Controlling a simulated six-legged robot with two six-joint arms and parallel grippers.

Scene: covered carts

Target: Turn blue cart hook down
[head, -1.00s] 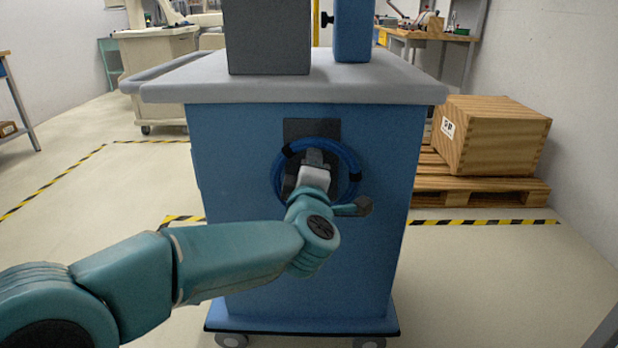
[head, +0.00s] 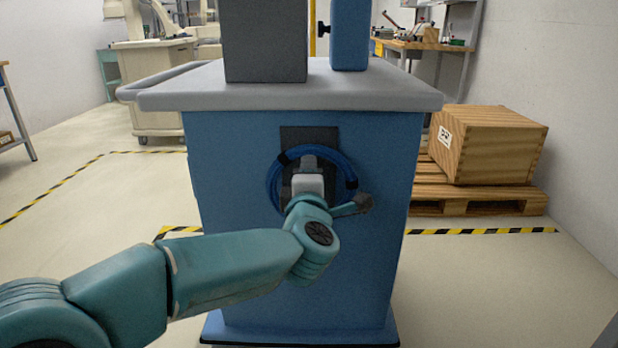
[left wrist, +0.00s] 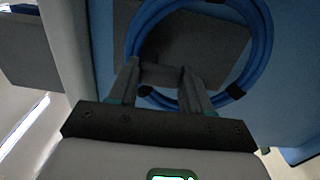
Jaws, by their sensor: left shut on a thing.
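The blue cart (head: 390,250) stands in front of me with its blue end panel facing me. A dark plate (head: 300,136) is on the panel, and a coiled blue hose (head: 351,170) with black bands hangs in front of it. My left gripper (head: 307,168) reaches into the coil. It is shut on the grey hook, whose short bar (left wrist: 162,74) shows between the two fingers (left wrist: 160,90) in the left wrist view. The hook is mostly hidden by my gripper in the head view, and its exact turn is hard to tell. My right gripper is not in view.
The grey cart top (head: 300,93) overhangs the panel and carries a grey box (head: 265,40) and a blue post (head: 350,35). A wooden crate (head: 490,145) sits on a pallet (head: 480,195) at the right. The floor beside the cart is clear.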

